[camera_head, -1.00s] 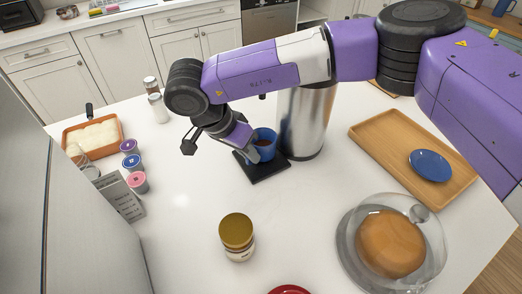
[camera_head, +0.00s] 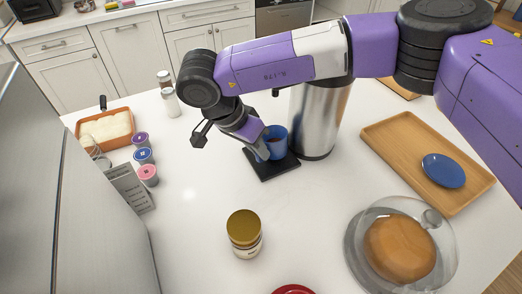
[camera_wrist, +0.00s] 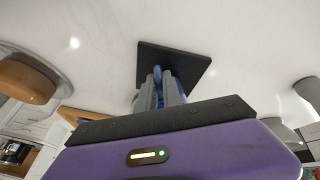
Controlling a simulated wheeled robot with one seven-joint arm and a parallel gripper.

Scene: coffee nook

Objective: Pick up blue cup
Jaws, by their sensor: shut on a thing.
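The blue cup (camera_head: 276,146) stands upright on the black square mat (camera_head: 277,168), beside the steel cylinder. It has something brown inside. My gripper (camera_head: 262,152) comes in from the upper left and is shut on the cup at its near left side. In the wrist view my gripper's two fingers (camera_wrist: 160,88) close around a slim blue part of the cup (camera_wrist: 158,76), which looks like its handle. Most of the cup is hidden behind the fingers there. The black mat (camera_wrist: 180,62) lies beyond them. I cannot tell whether the cup is lifted off the mat.
A tall steel cylinder (camera_head: 318,120) stands close behind the cup. A gold-lidded jar (camera_head: 244,234) is in front, and a glass-domed cake (camera_head: 400,248) at the lower right. Open counter lies left of the mat.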

